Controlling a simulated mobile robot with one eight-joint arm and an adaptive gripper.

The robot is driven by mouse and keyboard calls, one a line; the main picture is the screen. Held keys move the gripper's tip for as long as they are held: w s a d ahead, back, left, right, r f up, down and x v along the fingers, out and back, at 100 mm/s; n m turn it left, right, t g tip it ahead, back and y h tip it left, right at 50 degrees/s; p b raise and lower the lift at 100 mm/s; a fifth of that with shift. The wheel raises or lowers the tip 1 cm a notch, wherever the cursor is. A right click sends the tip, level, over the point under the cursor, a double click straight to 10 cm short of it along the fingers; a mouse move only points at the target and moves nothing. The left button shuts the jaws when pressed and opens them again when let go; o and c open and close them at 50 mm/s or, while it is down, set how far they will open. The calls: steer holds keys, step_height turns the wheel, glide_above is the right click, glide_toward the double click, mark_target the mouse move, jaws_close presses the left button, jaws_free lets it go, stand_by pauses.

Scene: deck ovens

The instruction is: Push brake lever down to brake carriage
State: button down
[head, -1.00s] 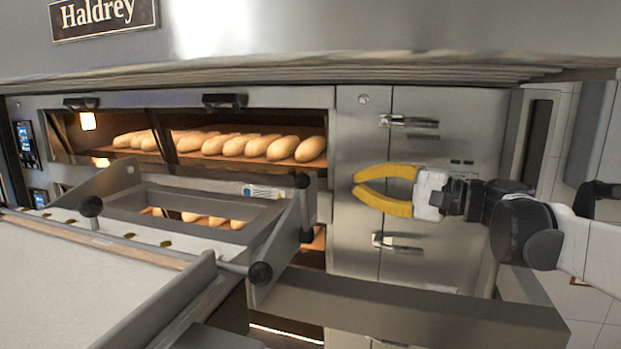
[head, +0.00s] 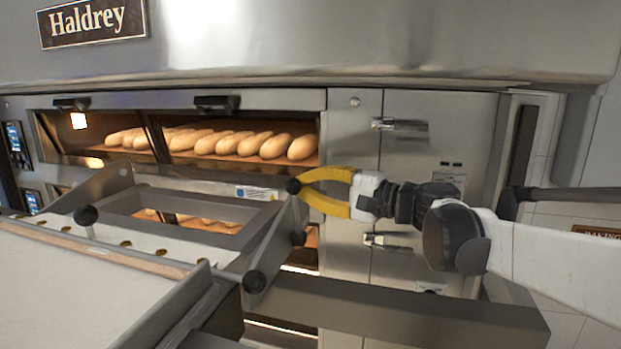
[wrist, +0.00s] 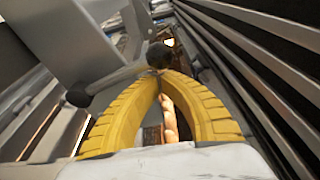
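The carriage (head: 190,282) stands in front of the oven with a pale loading surface and metal side plates. I cannot tell which belongs to the brake lever. My gripper (head: 297,190) has two bowed yellow fingers with tips brought together, holding nothing. In the wrist view a black knob on a grey bar (wrist: 158,55) lies just beyond the fingertips (wrist: 160,74); contact is unclear.
The oven holds several loaves (head: 240,143) behind its opening. A steel cabinet with latches (head: 400,125) stands behind my gripper. A grey beam (head: 390,310) runs below my arm. Another carriage knob (head: 87,215) stands at the left.

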steer(key=shift+s+a+f, duration=0.1)
steer(key=shift+f, duration=0.05)
stand_by(0.4)
steer(key=shift+s+a+n+b, duration=0.15)
steer(key=shift+s+n+b, duration=0.25)
steer(key=shift+n, duration=0.2)
steer(key=shift+s+a+f+n+y+b, duration=0.2)
steer(key=shift+s+n+b, duration=0.1)
steer(key=shift+s+n, duration=0.2)
steer(key=shift+s+a+f+n+y+b, duration=0.1)
steer(key=shift+s+a+n+b, duration=0.15)
steer(key=shift+s+n, duration=0.25)
steer(key=s+a+f+n+y+b, duration=0.2)
steer(key=s+f+n+b, duration=0.3)
steer(key=s+n, duration=0.2)
steer(key=shift+a+n, duration=0.2)
steer(key=shift+n, duration=0.6)
steer(key=shift+r, duration=0.1)
